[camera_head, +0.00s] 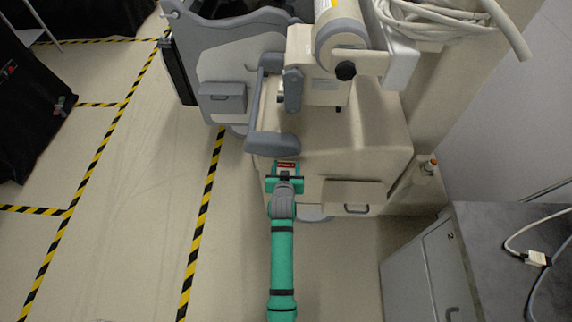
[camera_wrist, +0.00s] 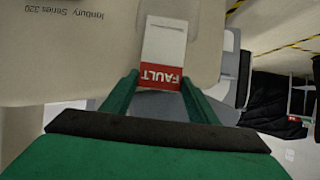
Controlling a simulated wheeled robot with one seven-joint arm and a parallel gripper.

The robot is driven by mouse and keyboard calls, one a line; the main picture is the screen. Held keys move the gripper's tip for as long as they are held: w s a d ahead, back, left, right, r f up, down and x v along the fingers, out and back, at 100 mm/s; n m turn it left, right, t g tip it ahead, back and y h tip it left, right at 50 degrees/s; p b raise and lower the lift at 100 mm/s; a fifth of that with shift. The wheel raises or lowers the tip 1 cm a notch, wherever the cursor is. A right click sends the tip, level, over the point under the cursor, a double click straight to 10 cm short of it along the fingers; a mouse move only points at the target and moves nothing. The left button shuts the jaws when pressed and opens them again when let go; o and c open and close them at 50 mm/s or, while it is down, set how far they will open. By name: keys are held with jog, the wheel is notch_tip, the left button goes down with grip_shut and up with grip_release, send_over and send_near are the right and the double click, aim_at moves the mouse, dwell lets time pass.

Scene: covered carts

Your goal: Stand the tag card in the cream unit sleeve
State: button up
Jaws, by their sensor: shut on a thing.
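The tag card (camera_wrist: 164,45) is white with a red band reading "FAULT", upside down in the wrist view. My gripper (camera_wrist: 159,78) is shut on it, with a green finger at each side of the red band. In the head view the card's red part (camera_head: 286,166) shows at the tip of my gripper (camera_head: 285,176), in front of the cream unit (camera_head: 385,150). A cream box-like holder (camera_head: 352,191), which looks like the sleeve, is on the unit's front, right of my gripper. Its opening is not clear. I cannot tell whether the card touches the unit.
A grey bar handle (camera_head: 272,143) juts out just beyond my gripper. A grey unit (camera_head: 225,55) with a similar grey holder (camera_head: 221,98) stands behind left. A grey cabinet (camera_head: 480,235) stands at right. The floor on the left is open, with striped tape.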

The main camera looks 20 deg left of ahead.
jog(key=shift+f, duration=0.1)
jog(key=o, duration=1.4)
jog(key=shift+s, duration=0.15)
jog(key=v, duration=1)
jog(key=shift+s, duration=0.25)
jog(key=shift+d, duration=0.1)
